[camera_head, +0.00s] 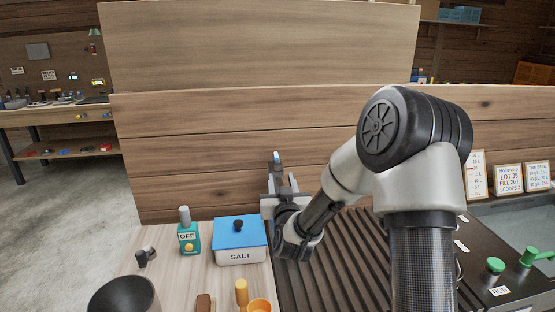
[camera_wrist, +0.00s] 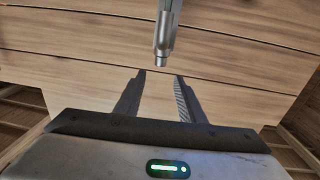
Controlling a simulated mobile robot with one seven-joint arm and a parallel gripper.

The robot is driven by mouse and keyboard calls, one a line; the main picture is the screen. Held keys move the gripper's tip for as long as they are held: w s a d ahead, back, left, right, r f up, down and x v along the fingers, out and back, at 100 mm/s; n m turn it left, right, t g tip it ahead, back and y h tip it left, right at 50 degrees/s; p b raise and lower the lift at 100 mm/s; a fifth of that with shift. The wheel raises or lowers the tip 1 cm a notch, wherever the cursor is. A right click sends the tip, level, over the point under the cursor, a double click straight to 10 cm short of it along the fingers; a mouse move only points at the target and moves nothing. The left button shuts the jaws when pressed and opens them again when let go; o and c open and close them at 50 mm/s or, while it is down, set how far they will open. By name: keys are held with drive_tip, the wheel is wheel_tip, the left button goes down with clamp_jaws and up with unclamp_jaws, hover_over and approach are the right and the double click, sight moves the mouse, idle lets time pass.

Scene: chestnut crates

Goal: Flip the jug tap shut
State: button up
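No jug is plainly recognisable in either view. In the wrist view a grey metal rod or nozzle (camera_wrist: 164,36) comes in from the top edge, just beyond my fingertips. I cannot tell whether it is part of the tap. My gripper (camera_wrist: 160,76) is open, with an empty gap between its two fingers. The rod's end lies ahead of this gap, apart from the fingers in the picture. In the head view my gripper (camera_head: 279,182) is in front of the wooden boards, above the back of the ribbed dark surface. My wrist hides part of what is there.
A dark round container (camera_head: 125,296) is at front left. Green controls (camera_head: 495,265) are at right. Wooden boards (camera_head: 220,130) rise behind.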

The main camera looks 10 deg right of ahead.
sight(277, 160)
drive_tip(key=w, duration=1)
drive_tip(key=w+d, duration=0.1)
drive_tip(key=w, duration=0.4)
drive_tip(key=shift+w+p, duration=0.35)
clamp_jaws()
